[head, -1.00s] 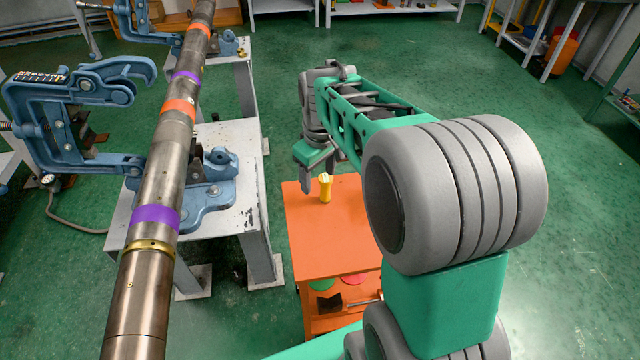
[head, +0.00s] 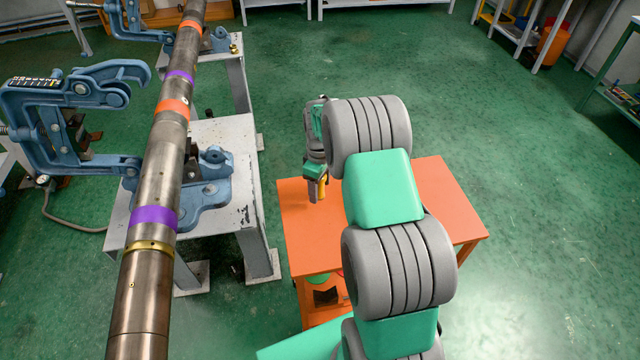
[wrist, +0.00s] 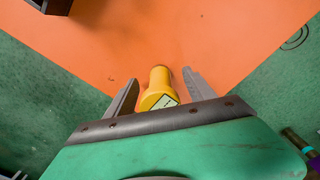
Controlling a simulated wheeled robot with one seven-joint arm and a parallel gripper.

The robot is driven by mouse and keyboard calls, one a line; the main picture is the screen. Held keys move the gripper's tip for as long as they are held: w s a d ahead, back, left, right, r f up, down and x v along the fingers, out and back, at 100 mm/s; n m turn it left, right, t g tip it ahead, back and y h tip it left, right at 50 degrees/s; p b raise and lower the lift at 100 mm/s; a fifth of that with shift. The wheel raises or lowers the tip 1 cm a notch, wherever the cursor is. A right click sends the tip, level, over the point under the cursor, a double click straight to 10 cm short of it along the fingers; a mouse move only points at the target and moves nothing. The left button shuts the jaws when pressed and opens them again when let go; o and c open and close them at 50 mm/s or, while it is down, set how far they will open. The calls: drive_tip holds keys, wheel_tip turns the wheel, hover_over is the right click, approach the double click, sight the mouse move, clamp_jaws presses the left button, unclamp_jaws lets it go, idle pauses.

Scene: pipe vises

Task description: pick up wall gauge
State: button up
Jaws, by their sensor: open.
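The wall gauge, a small yellow cylinder, stands on the orange table. In the wrist view the gauge (wrist: 159,84) lies between the two grey fingers, its label side close to the palm, with gaps to both fingers. In the head view the gauge (head: 321,188) is partly hidden behind my gripper (head: 315,188). My gripper also shows in the wrist view (wrist: 158,90), open and around the gauge but not closed on it. The gauge's lower end is hard to make out.
The orange table (head: 450,195) has bare room right of my arm. A grey stand (head: 225,135) with blue pipe vises (head: 75,100) and a long steel pipe (head: 165,165) is on the left. A dark block (wrist: 52,5) sits at the table's upper left in the wrist view.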

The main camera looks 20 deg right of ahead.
clamp_jaws()
idle(0.6)
